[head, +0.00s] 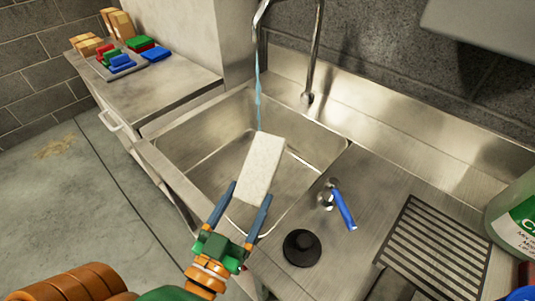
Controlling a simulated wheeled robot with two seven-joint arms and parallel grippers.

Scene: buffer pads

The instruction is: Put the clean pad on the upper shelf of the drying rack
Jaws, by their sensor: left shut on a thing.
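A white rectangular pad (263,160) is held upright and slightly tilted over the sink basin. My left gripper (249,192), with blue fingers, is shut on the pad's lower end. A thin stream of water (258,90) falls from the tap (314,55) and meets the pad's top edge. No drying rack with an upper shelf can be made out. My right gripper cannot be made out.
The steel sink (205,135) lies around the pad. Coloured blocks (122,62) lie on the left counter (165,82). A grey panel (480,30) overhangs upper right.

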